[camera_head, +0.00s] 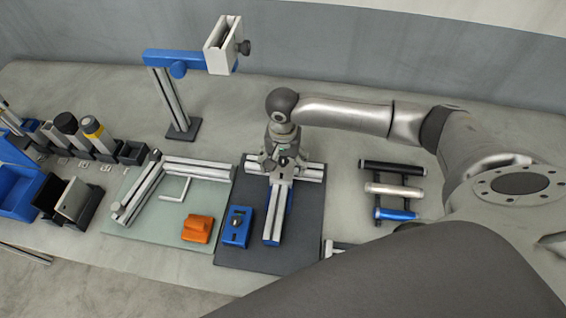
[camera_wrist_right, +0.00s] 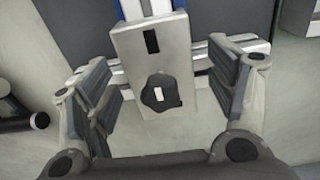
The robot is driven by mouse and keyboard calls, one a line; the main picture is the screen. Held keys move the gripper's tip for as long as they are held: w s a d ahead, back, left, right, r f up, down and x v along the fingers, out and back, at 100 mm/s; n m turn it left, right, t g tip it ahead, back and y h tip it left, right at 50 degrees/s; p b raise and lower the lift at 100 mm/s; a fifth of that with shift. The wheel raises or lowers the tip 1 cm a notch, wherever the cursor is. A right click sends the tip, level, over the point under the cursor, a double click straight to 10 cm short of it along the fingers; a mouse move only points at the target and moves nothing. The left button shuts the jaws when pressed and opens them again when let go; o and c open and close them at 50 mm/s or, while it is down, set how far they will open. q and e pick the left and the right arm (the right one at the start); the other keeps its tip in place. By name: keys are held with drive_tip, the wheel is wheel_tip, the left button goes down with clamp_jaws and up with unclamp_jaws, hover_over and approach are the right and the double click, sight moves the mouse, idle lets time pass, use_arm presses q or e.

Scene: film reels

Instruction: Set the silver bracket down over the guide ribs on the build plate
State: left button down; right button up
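A silver bracket (camera_wrist_right: 180,65) with a dark slot and a black knob lies over the crossing of a T of rails, in the right wrist view. In the head view it is mostly hidden under my right gripper (camera_head: 284,160). The dark build plate (camera_head: 305,235) lies under the rails (camera_head: 274,215). My right gripper (camera_wrist_right: 160,72) is open, pointing down, with one finger on each side of the bracket and a gap on both sides. I cannot make out guide ribs under the bracket. My left gripper is not in view.
A blue-armed post (camera_head: 172,95) carrying a pale clamp (camera_head: 221,45) stands behind. A green mat (camera_head: 150,225) with rails and an orange block (camera_head: 197,228) is left. A blue block (camera_head: 236,227) sits on the build plate. Several cylinders (camera_head: 394,189) lie right.

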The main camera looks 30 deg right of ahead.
wheel_tip(320, 180, up, 12)
idle(0.7)
drive_tip(key=shift+f, duration=0.1)
